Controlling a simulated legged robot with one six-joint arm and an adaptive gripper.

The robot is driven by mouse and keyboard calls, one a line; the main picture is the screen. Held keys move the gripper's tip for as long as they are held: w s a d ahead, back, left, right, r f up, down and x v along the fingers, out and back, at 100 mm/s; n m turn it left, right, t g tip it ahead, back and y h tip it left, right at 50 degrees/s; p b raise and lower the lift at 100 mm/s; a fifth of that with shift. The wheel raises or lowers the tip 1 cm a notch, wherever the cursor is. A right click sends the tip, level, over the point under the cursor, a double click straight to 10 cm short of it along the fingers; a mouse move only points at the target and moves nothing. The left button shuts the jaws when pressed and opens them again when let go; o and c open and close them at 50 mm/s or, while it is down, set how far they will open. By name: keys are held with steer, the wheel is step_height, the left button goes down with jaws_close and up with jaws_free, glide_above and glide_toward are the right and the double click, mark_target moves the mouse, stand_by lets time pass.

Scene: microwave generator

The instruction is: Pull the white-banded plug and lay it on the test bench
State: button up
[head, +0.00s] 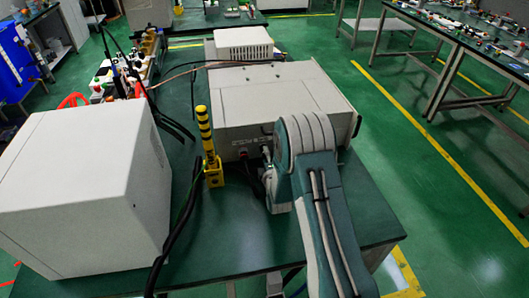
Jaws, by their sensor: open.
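A grey boxed unit (270,98) stands on the green test bench (232,242), with its labelled near face toward me. A small red part (243,153) and some dark fittings show low on that face, beside my arm. I cannot make out a white-banded plug; it is either hidden behind my arm or too small to tell. My arm rises from the bottom right and bends down in front of the unit's right half. I cannot make out the gripper's fingers, so its place against the plug is hidden.
A yellow post with black bands (205,135) stands left of the arm. A large light-grey box (85,190) fills the bench's left, with thick black cables (178,235) beside it. A smaller white unit (243,43) sits behind. The bench's front middle and right are bare.

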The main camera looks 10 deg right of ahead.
steer(key=shift+w, duration=0.6)
steer(key=shift+r, duration=0.1)
stand_by(0.7)
jaws_close()
steer(key=shift+s, duration=0.15)
steer(key=shift+s, duration=2.85)
